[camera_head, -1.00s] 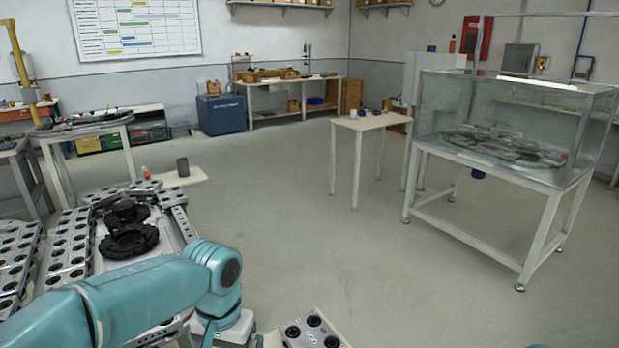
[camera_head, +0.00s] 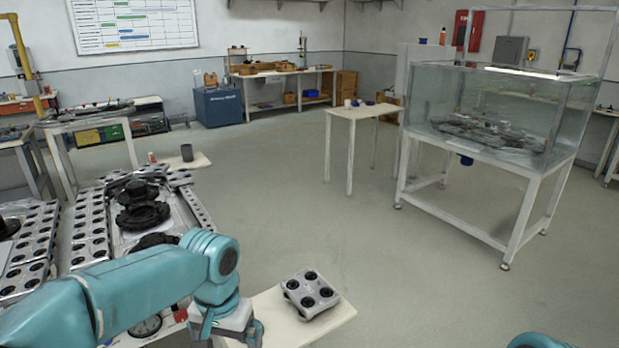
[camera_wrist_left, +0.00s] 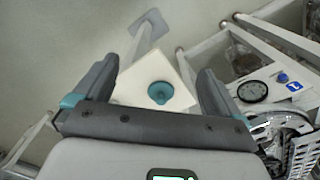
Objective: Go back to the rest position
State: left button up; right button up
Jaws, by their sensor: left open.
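My left arm comes in from the left in the head view, its pale wrist (camera_head: 224,322) low over the front of the workbench. In the wrist view my left gripper (camera_wrist_left: 158,70) is open, with dark fingers spread apart. A teal round piece (camera_wrist_left: 160,92) on a pale surface (camera_wrist_left: 135,85) shows between the fingers; I cannot tell whether it is touched, and nothing is clamped. My right gripper is out of view; only a teal part of my right arm shows at the bottom right of the head view.
A grey block with several round holes (camera_head: 310,293) lies on a cream board (camera_head: 338,318) just right of my left wrist. Perforated metal rails (camera_head: 92,225) and dark round parts (camera_head: 143,213) lie at left. A small table (camera_head: 362,111) and glass tank (camera_head: 500,105) stand beyond open floor (camera_head: 400,265).

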pick_arm(q)
jog(key=s+d+f+h, duration=0.1)
jog(key=s+f+h, duration=0.15)
jog(key=f, duration=0.85)
jog(key=s+d+f+h, duration=0.15)
jog(key=s+f, duration=0.25)
jog(key=f, duration=0.6)
jog(key=s+f+n, duration=0.4)
jog(key=s+f, duration=0.7)
jog(key=s, duration=0.3)
jog(key=c, duration=1)
jog(key=shift+a+t, duration=0.2)
jog(key=shift+t, duration=0.1)
jog(key=shift+c, duration=0.2)
